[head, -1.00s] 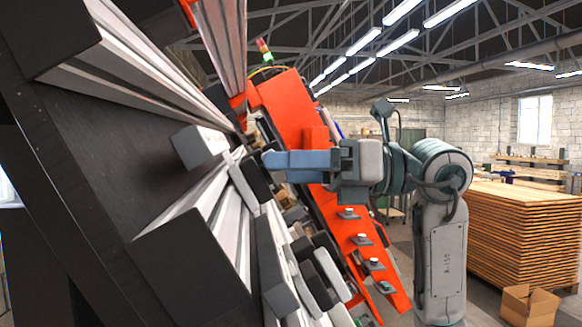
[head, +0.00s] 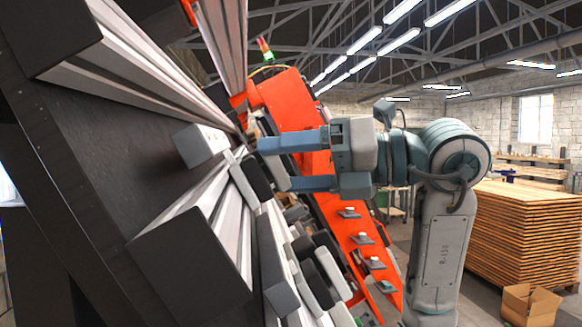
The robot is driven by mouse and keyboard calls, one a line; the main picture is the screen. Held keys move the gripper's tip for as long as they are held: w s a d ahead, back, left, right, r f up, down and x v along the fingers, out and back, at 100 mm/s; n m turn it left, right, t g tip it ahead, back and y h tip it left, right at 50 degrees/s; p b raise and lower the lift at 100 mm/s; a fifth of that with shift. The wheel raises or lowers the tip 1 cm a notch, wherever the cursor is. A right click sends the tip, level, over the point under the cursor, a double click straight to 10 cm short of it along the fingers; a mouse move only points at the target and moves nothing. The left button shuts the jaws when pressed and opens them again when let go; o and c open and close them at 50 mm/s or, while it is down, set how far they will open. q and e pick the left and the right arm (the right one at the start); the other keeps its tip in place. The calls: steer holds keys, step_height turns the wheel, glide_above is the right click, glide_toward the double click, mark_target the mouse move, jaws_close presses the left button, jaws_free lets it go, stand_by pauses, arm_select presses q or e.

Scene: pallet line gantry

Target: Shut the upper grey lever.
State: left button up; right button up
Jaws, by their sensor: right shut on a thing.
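The upper grey lever (head: 278,173) stands out from the clamp on the dark tilted panel, with black pads beside it. My right gripper (head: 275,166) reaches in from the right, one blue finger above and one below the lever. It is shut on this lever; the finger tips partly cover where they touch it. A lower lever group (head: 326,266), with similar grey and black parts, sits below and to the right, clear of my gripper. My left gripper is not in view.
A pale grey block (head: 200,145) juts from the panel left of the lever. Black-ended rails (head: 190,265) project toward me at lower left. An orange frame (head: 345,225) stands behind the gripper. Stacked boards (head: 525,235) and a cardboard box (head: 530,303) are far right.

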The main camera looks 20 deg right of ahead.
steer(key=shift+r+m+t+h, duration=0.1)
steer(key=shift+m+t+h, duration=0.35)
steer(key=shift+m, duration=0.75)
steer(key=o, duration=0.7)
steer(key=shift+s, duration=0.1)
steer(key=shift+s+d+h+b, duration=0.25)
steer(key=shift+d+b, duration=0.15)
steer(key=shift+b, duration=0.1)
steer(key=b+v, duration=0.4)
steer(key=v, duration=0.6)
steer(key=shift+b, duration=0.4)
